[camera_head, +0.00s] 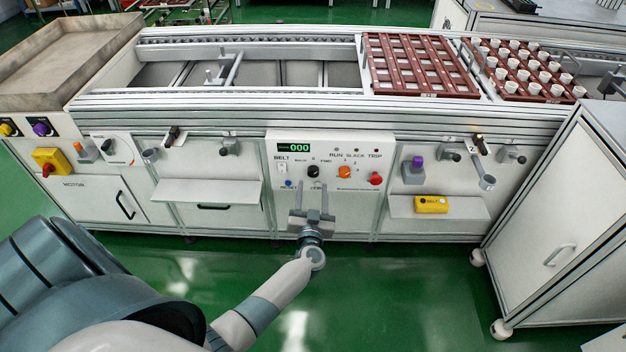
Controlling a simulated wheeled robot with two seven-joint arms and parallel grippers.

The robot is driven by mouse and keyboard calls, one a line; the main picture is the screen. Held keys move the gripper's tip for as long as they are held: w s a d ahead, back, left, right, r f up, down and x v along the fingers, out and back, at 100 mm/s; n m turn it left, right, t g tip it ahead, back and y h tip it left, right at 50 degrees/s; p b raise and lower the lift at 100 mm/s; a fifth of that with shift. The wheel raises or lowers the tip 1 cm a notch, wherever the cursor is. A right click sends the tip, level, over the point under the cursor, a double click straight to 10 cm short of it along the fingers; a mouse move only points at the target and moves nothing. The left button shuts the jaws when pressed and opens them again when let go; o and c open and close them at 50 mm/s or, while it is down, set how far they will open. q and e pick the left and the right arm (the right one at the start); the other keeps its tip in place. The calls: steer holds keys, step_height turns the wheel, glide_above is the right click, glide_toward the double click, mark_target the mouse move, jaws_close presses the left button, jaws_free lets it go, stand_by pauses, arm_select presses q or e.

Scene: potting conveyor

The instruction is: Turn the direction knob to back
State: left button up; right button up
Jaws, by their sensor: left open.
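The direction knob (313,172) is a small black knob on the white control panel (345,205) in the middle of the conveyor's front. Small lettering stands above it; the mark to its right seems to read FWD. Which way its pointer faces is too small to tell. My left gripper (311,190) is open in front of the panel, just below the knob. Its two fingers point up towards the panel, one on each side of the knob's line, with nothing between them. Whether they touch the panel cannot be told. My right gripper is not in view.
An orange knob (344,172) and a red button (375,179) sit right of the direction knob. A white belt switch (282,168) is on its left. Shelves (208,191) jut out left and right, the right one bearing a yellow box (431,204). A white cabinet (565,205) stands at right.

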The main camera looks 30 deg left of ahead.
mark_target(313, 174)
arm_select(q)
steer(key=x, duration=0.4)
steer(key=shift+b, duration=0.4)
steer(key=shift+x, duration=0.8)
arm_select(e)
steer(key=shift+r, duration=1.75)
arm_select(q)
steer(key=c, duration=1)
